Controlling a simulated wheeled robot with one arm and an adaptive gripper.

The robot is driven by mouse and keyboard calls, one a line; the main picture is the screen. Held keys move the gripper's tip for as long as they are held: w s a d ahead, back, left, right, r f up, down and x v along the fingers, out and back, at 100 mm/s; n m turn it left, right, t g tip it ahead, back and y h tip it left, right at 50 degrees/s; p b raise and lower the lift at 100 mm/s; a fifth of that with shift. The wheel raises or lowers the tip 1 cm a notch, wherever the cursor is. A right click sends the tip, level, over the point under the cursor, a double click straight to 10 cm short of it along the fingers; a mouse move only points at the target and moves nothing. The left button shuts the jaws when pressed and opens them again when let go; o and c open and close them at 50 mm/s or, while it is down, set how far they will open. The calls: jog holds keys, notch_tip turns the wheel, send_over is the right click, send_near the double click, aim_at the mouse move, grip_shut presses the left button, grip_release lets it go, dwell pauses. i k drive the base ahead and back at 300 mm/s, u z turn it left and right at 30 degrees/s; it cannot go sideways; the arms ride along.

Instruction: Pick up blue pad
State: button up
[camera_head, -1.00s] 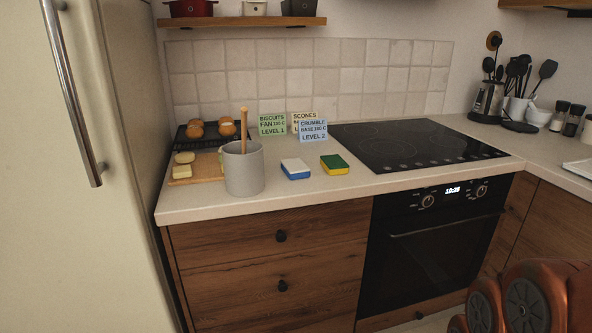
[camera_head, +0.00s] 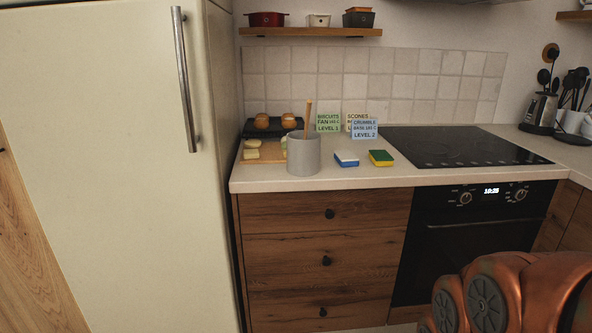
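The blue pad (camera_head: 346,161) is a small sponge with a white top and a blue lower layer. It lies flat on the light counter, just right of the grey pot. A similar sponge with a green top and yellow lower layer (camera_head: 381,158) lies to its right, with a gap between them. My copper-coloured arm shows at the lower right, well in front of the counter and away from the pad. My gripper is not in view.
A grey pot (camera_head: 303,155) with a wooden stick stands close left of the pad. Recipe cards (camera_head: 364,129) stand behind the sponges. A black hob (camera_head: 463,147) lies to the right. The fridge (camera_head: 100,200) borders the counter on the left. The counter's front edge is clear.

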aim_at(345, 158)
jog(key=u, duration=0.75)
jog(key=k, duration=1)
jog(key=u, duration=1.25)
jog(key=i, duration=1.85)
jog(key=z, duration=1.2)
jog(key=i, duration=0.65)
jog(key=z, duration=0.75)
